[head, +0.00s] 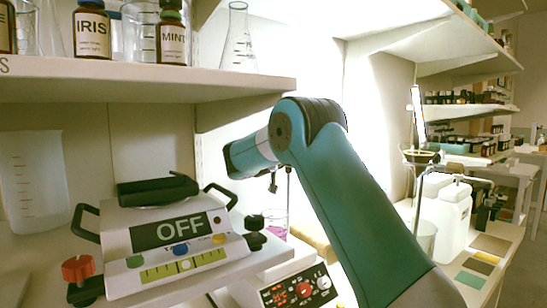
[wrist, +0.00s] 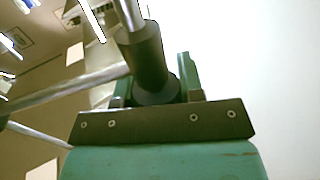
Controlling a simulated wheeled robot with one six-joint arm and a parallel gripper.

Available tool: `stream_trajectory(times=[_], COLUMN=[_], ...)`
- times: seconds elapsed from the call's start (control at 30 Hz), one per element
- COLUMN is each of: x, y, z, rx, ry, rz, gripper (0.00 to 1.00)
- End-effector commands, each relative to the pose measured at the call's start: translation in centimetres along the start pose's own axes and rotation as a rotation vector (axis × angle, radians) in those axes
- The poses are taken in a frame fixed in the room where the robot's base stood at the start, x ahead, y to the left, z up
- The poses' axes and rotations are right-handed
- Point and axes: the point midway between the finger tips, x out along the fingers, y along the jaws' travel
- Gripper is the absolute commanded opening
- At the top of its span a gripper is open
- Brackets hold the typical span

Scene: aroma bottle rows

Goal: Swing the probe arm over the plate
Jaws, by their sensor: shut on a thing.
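In the wrist view my gripper (wrist: 153,88) is shut on a dark grey cylindrical grip (wrist: 150,58), with a finger on either side of it. A bright metal rod (wrist: 131,14) runs up out of the grip, and another rod (wrist: 66,93) runs off to the left; these look like parts of the probe arm. In the head view my arm hides the gripper's hold. A thin upright rod (head: 289,190) shows just below my wrist. A device with a red knob and dark control panel (head: 300,290), perhaps the plate's unit, sits low in the middle; its top is mostly hidden.
A scale-like device reading OFF (head: 180,230) stands at the left, near my arm. A beaker with pink liquid (head: 275,225) is behind it. A shelf (head: 150,82) with bottles and a flask (head: 238,40) overhangs the left. White canisters (head: 445,215) stand right of my arm.

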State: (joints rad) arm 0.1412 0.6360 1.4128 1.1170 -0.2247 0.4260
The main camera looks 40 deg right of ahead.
Motion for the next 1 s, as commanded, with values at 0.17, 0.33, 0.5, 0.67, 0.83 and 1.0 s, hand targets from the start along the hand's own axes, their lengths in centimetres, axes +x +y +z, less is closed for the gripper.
stream_trajectory(times=[0.17,0.33,0.5,0.67,0.83,1.0], x=[0.45,0.49,0.47,0.55,0.7,0.1], y=[0.58,0.67,0.65,0.74,0.91,0.18], z=[-0.16,-0.15,-0.12,-0.07,-0.01,-0.09], rx=[0.005,0.004,0.004,0.003,0.001,0.0], ry=[0.002,0.001,0.0,0.0,-0.001,0.0], rz=[0.024,0.028,0.027,0.029,0.032,0.005], gripper=[0.0,0.0,0.0,0.61,0.61,0.61])
